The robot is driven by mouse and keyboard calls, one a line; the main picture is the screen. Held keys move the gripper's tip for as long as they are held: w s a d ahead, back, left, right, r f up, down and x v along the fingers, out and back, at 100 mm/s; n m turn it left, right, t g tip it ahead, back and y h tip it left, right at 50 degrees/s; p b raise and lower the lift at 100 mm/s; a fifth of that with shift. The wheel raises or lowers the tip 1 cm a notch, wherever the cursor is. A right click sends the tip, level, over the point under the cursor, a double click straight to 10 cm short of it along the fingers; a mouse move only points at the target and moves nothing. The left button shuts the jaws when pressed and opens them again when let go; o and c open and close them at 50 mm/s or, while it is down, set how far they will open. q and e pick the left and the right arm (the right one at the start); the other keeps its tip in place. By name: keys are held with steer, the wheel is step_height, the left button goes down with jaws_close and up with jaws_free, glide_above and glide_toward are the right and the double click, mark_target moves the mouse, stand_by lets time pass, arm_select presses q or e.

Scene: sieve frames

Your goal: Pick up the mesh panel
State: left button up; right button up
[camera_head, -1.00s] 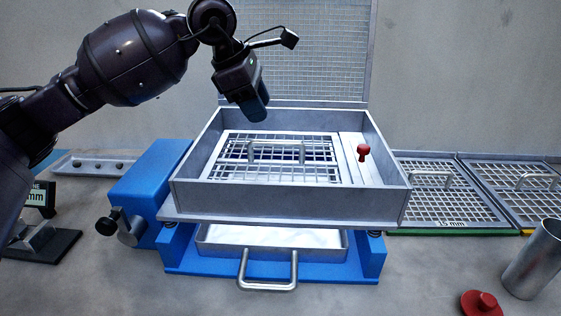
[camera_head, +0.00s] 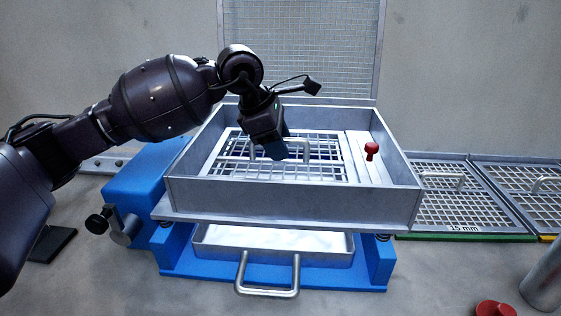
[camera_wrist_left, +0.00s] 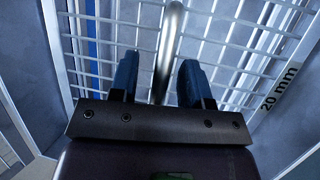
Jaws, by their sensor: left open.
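The mesh panel (camera_head: 235,172) is a metal grid lying inside the grey sieve box (camera_head: 290,193). In the left wrist view the mesh (camera_wrist_left: 220,45) has a "20 mm" label at its right side. A bent metal handle (camera_head: 298,150) rises from the panel; it also shows in the left wrist view (camera_wrist_left: 168,50). My left gripper (camera_head: 283,155) points down over the panel. In the left wrist view its two blue fingers (camera_wrist_left: 157,82) are open, one on each side of the handle bar. Whether they touch it I cannot tell. My right gripper is not in view.
A red knob (camera_head: 371,148) stands on a strip at the box's right side. A raised mesh lid (camera_head: 300,50) stands behind. More mesh panels (camera_head: 455,210) lie at the right. A drawer handle (camera_head: 268,290) sticks out in front. A metal cylinder (camera_head: 545,275) stands at the right.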

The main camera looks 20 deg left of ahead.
arm_select(q)
steer(key=shift+s+r, duration=0.1)
steer(key=shift+r, duration=0.1)
steer(key=shift+c, duration=0.5)
jaws_close()
